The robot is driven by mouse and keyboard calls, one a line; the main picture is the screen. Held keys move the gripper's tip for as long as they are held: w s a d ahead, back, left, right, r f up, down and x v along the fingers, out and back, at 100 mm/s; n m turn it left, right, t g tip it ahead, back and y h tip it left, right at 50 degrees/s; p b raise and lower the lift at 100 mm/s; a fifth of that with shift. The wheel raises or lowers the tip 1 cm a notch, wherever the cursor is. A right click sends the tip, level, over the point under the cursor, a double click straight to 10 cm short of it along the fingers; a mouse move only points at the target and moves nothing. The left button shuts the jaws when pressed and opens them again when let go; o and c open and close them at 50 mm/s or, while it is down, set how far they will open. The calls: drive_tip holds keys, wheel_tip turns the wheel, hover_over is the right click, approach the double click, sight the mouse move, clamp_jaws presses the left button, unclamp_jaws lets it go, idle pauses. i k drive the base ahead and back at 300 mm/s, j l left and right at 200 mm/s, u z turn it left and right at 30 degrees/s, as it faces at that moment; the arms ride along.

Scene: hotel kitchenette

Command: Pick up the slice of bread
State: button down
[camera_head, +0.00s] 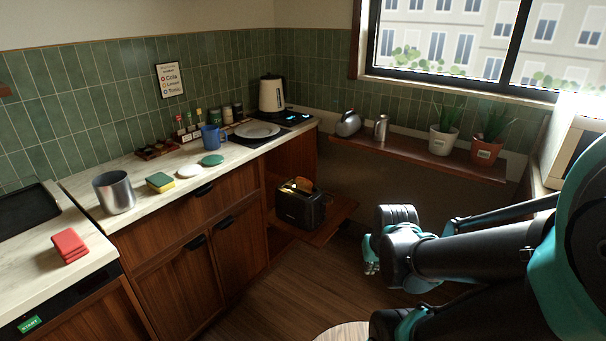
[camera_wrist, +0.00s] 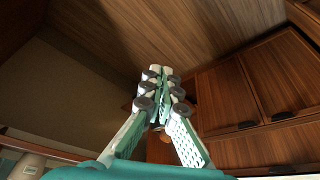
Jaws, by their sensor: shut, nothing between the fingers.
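A brown slice of bread (camera_head: 304,185) stands in a black toaster (camera_head: 297,207), with its top edge showing above the slot and its lower part hidden. The toaster sits on a low wooden shelf (camera_head: 342,210) at the end of the counter. My gripper (camera_head: 371,267) is in the air to the right of the toaster, apart from it and from the bread. In the wrist view my gripper (camera_wrist: 160,72) has its fingertips together with nothing between them. I cannot make out the bread in the wrist view.
A wooden shelf (camera_head: 420,158) under the window holds a kettle-like pot, a metal shaker and two potted plants. The counter (camera_head: 145,184) on the left carries a metal pot (camera_head: 114,192), a sponge, a blue mug (camera_head: 211,137) and a plate.

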sight(300, 181)
drive_tip(key=i+l+z, duration=0.1)
drive_tip(key=i+z, duration=0.35)
drive_tip(key=i, duration=1.15)
